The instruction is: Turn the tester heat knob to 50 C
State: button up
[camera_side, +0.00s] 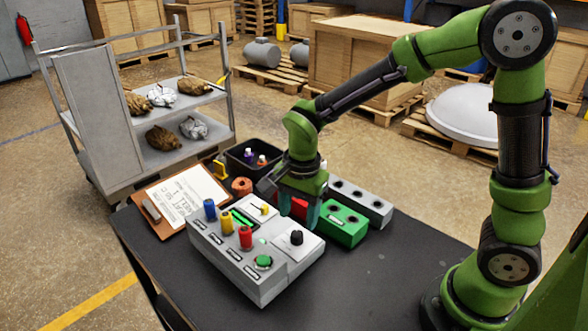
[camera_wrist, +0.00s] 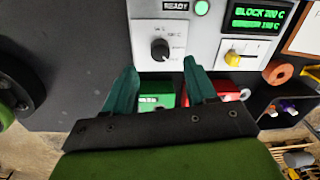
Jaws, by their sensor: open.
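The tester (camera_side: 250,262) is a light grey box on the dark table. Its black heat knob (camera_side: 296,237) sits on the right part of the top, and it also shows in the wrist view (camera_wrist: 159,49) with a small printed scale around it, too small to read surely. A green display (camera_wrist: 256,17) on the tester appears to read "BLOCK 200 C", with a second line below. My gripper (camera_wrist: 162,65) is open and empty, with teal fingers. In the side view, my gripper (camera_side: 298,212) hangs just behind the knob, apart from it.
Blue, yellow and red plugs stand on the tester's left, near a green button (camera_side: 263,262). Green (camera_side: 343,225) and grey (camera_side: 362,202) blocks sit behind right. A clipboard (camera_side: 181,197) and a black bin (camera_side: 250,157) lie behind. The table's right side is clear.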

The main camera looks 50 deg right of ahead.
aim_at(297, 233)
notch_tip(297, 233, down, 6)
jog(key=shift+w+r, duration=0.15)
grip_shut()
dwell(0.4)
